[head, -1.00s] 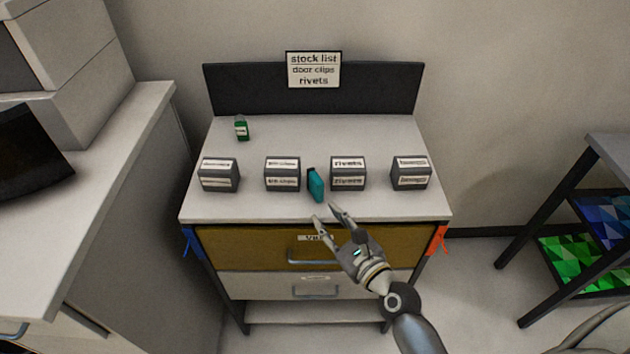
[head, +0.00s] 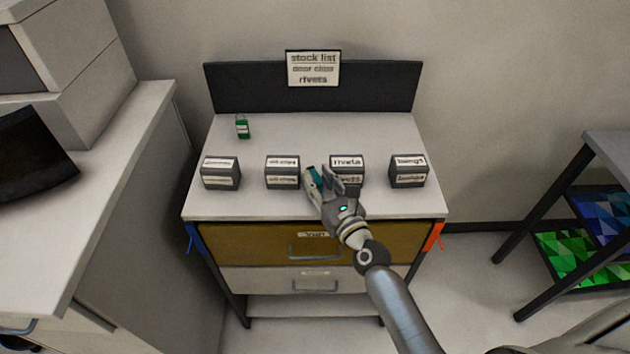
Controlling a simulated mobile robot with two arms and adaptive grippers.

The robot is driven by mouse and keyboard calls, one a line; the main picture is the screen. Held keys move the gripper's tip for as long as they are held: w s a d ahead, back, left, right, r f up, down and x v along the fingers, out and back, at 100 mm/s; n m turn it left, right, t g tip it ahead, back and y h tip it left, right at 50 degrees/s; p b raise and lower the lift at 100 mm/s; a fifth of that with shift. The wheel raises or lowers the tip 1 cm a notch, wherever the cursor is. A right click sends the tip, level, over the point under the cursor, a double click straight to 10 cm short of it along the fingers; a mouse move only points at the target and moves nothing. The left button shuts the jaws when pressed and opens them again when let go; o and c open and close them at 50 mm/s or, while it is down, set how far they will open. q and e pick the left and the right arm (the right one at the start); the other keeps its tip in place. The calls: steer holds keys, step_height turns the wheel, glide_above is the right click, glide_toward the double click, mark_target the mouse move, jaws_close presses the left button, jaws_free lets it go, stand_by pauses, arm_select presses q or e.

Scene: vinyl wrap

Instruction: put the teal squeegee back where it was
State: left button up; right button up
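The teal squeegee (head: 315,177) stands on the white top of the cabinet (head: 262,205), between the wall-clips box and the rivets box. My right gripper (head: 322,180) reaches in from the front, with its fingers spread around the squeegee and covering part of it. The fingers look apart; I cannot tell whether either one touches the squeegee. My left gripper is out of view.
Grey labelled boxes stand in a row: far left (head: 220,173), wall clips (head: 282,173), rivets (head: 347,166), far right (head: 408,171). A stock list sign (head: 313,68) is on the back panel. The back of the top is mostly clear.

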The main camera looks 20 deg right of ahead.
steer(key=shift+w+a+f, duration=0.1)
steer(key=shift+w+a, duration=0.05)
steer(key=shift+w, duration=0.55)
steer(key=shift+w+a, duration=0.1)
steer(key=shift+w, duration=0.6)
steer(key=shift+s, duration=0.1)
steer(key=shift+c, duration=0.3)
jaws_close()
steer(key=shift+r, duration=0.2)
